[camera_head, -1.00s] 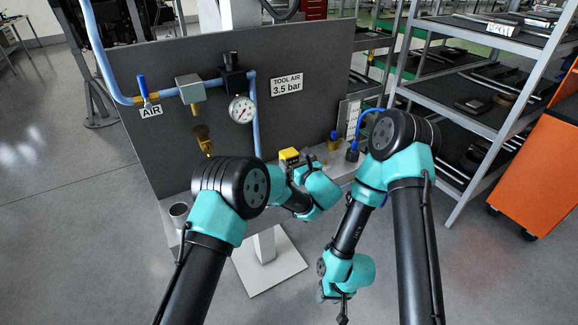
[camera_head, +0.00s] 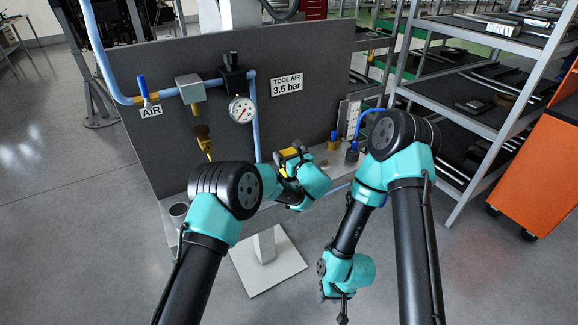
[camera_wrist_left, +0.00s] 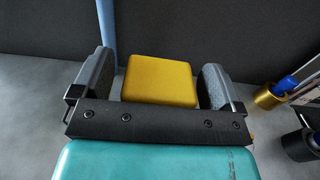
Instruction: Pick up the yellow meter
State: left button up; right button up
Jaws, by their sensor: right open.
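The yellow meter (camera_head: 287,153) is at the metal ledge in front of the grey panel, partly hidden by my left gripper (camera_head: 292,157). In the left wrist view the yellow meter (camera_wrist_left: 160,79) lies between the two grey fingers of my left gripper (camera_wrist_left: 158,88). A narrow gap shows at its left side and a very slim one at its right, so the fingers look open around it. The meter's underside is hidden. My right gripper (camera_head: 337,297) is open, pointing down over the floor, away from the meter.
A pressure gauge (camera_head: 242,109), blue pipe and brass fitting (camera_head: 203,140) are on the panel (camera_head: 290,60). A brass and blue piece (camera_head: 333,140) and a dark cup with a blue piece (camera_head: 352,151) stand to the meter's right. A metal cup (camera_head: 179,214) stands at the ledge's left end.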

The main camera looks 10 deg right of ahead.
pick_arm(q)
jog(key=c, duration=1.2)
jog(key=shift+c, duration=0.2)
notch_tip(320, 180, up, 10)
jog(key=shift+r, duration=0.1)
dwell(0.3)
notch_tip(320, 180, down, 7)
jog(key=shift+f, duration=0.1)
dwell(0.3)
